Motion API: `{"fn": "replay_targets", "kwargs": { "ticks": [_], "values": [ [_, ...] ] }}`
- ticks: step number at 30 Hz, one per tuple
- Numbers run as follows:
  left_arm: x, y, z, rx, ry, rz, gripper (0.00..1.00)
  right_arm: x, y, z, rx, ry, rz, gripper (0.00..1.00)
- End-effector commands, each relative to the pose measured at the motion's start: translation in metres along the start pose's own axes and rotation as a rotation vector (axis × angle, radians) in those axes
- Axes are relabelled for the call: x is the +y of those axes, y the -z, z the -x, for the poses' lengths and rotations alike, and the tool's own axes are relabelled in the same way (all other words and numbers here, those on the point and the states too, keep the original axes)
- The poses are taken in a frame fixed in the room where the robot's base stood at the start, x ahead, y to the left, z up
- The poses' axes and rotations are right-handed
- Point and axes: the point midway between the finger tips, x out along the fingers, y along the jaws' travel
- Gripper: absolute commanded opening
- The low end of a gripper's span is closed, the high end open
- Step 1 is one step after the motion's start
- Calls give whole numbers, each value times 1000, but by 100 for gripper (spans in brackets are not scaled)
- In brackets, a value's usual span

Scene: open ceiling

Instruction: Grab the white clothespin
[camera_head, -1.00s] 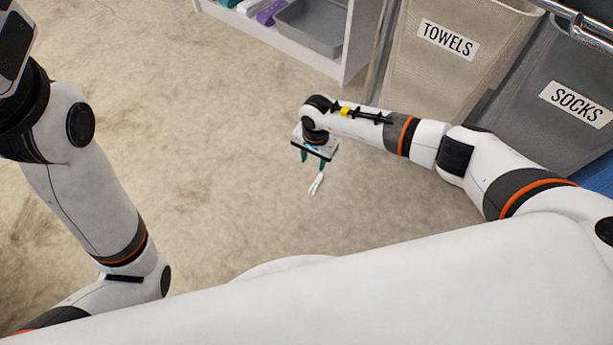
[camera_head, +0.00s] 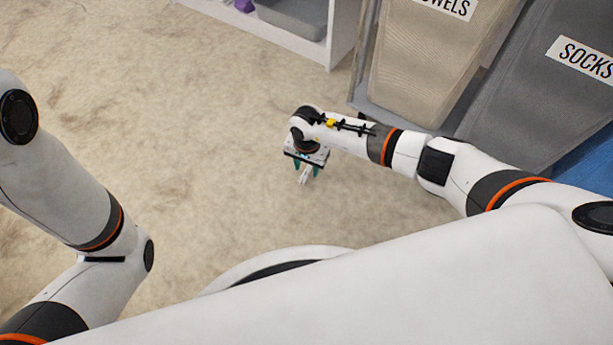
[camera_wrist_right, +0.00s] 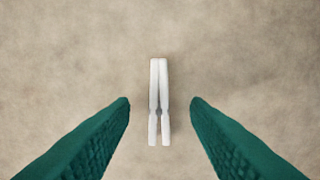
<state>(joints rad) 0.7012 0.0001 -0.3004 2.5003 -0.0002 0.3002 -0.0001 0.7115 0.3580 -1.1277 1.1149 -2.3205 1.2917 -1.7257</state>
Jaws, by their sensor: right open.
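The white clothespin (camera_head: 304,175) lies on the beige carpet, partly hidden under my right gripper in the head view. In the right wrist view the clothespin (camera_wrist_right: 159,100) lies lengthwise up the picture, near the middle between the fingers. My right gripper (camera_head: 305,172) is open, with its green fingers pointing down at the floor around the clothespin. In the wrist view the right gripper (camera_wrist_right: 160,102) has a gap on each side of the clothespin and touches neither side. My left arm is at the left of the head view, but its gripper is out of the picture.
A beige towels hamper (camera_head: 425,60) and a grey socks hamper (camera_head: 540,90) stand at the upper right. A white shelf (camera_head: 340,40) with a grey bin (camera_head: 293,16) is at the top. The carpet (camera_head: 190,120) left of my right gripper is clear.

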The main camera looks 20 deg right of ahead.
Motion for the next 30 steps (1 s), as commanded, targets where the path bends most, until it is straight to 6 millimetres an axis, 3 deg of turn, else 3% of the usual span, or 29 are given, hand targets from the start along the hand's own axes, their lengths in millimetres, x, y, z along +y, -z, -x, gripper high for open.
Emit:
{"fn": "replay_targets", "kwargs": {
  "ticks": [2,10,18,30],
  "values": [
    [-2,-4,11,0,0,0,100,0,0,-14,1,0,0,43],
    [-2,-3,9,0,0,0,100,0,0,-12,0,-1,1,41],
    [-2,-3,9,0,0,0,100,1,0,-12,0,-1,1,0],
    [-1,-1,4,1,0,0,100,1,0,-5,-1,-1,1,0]
  ]
}}
